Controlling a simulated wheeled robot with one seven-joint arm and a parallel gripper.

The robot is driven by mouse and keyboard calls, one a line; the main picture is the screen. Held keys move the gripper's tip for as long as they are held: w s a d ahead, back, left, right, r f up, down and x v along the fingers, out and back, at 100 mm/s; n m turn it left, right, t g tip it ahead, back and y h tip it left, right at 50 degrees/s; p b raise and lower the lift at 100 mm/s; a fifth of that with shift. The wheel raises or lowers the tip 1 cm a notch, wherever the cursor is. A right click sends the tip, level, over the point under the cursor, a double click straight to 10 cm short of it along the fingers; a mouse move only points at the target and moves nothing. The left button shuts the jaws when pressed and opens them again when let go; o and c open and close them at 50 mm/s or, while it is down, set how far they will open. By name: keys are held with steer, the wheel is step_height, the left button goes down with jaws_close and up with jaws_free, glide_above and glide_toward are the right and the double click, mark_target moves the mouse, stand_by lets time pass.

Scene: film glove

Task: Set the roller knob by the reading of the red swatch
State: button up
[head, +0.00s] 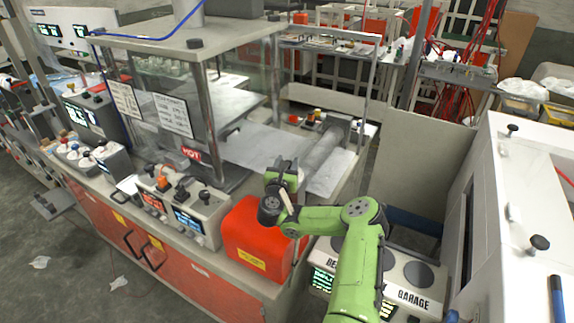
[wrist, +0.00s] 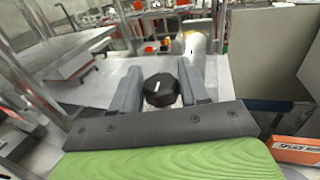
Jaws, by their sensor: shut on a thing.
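My gripper (head: 283,172) is at the end of my green arm, beside the film line and near the grey roller (head: 325,150) in the head view. In the wrist view, my gripper's two grey jaws (wrist: 158,86) are on either side of a dark, many-sided roller knob (wrist: 160,90) and shut on it. The knob has a short white mark on its face. The knob is hidden behind my gripper in the head view. I cannot make out the red swatch for certain, and no reading is legible.
A red box (head: 258,240) stands just left of my arm. A control unit with red and blue displays (head: 187,218) stands further left. Below a glass enclosure is a red HOT label (head: 191,153). A white cabinet (head: 520,210) closes off the right side.

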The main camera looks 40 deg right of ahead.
steer(key=shift+r+m+g+h, duration=0.1)
steer(key=shift+m+g+h, duration=0.2)
steer(key=shift+m+g, duration=0.2)
steer(key=o, duration=0.9)
steer(key=shift+o, duration=0.2)
